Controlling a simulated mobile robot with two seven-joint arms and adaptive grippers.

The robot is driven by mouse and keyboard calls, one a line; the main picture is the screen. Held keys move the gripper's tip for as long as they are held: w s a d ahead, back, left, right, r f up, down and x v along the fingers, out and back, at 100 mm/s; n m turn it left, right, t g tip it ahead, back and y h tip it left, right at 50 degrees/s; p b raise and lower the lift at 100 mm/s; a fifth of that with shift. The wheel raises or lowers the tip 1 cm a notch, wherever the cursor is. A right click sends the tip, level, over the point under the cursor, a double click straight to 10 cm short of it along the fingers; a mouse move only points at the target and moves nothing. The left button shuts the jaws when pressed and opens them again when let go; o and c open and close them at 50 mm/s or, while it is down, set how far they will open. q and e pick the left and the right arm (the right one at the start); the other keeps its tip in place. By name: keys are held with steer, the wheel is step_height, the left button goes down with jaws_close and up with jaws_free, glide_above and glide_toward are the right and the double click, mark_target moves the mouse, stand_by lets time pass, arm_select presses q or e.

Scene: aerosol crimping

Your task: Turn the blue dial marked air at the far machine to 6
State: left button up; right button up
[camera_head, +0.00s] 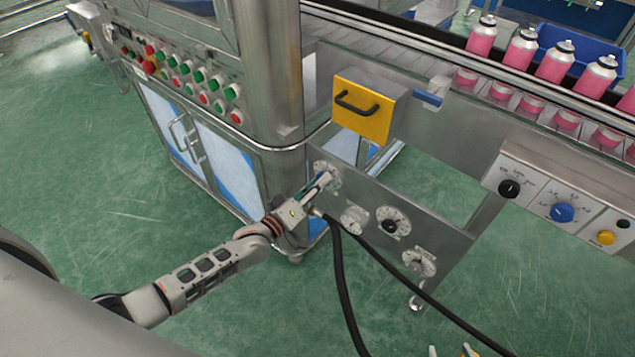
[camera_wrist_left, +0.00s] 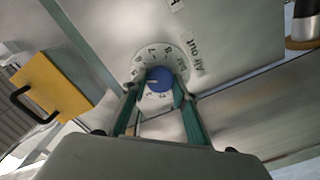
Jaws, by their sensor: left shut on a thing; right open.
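The blue dial (camera_wrist_left: 159,79) sits on a round white number scale (camera_wrist_left: 143,65) on a grey metal panel, with the print "Air out" beside it. In the wrist view, my left gripper (camera_wrist_left: 158,98) has its green fingers on both sides of the dial and is shut on it. A pale mark on the knob points towards the left of the scale; I cannot read exactly which number it meets. In the head view, my left gripper (camera_head: 322,183) reaches the panel's upper left dial plate (camera_head: 331,170) and hides most of the knob.
The panel (camera_head: 375,190) carries other dials, one with a black knob (camera_head: 390,226). Black hoses (camera_head: 345,290) hang in front. Pink cans (camera_head: 521,48) line the conveyor. A blue knob (camera_head: 562,212) is on the right box.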

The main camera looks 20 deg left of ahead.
arm_select(q)
steer(key=m+p, duration=0.1)
steer(key=m, duration=0.6)
steer(key=shift+m, duration=0.3)
arm_select(e)
steer(key=shift+s+d+f, duration=0.25)
steer(key=shift+s, duration=0.2)
steer(key=shift+w, duration=0.1)
steer(key=shift+r, duration=0.15)
arm_select(q)
steer(key=o, duration=1.1)
arm_select(e)
steer(key=shift+w, duration=0.1)
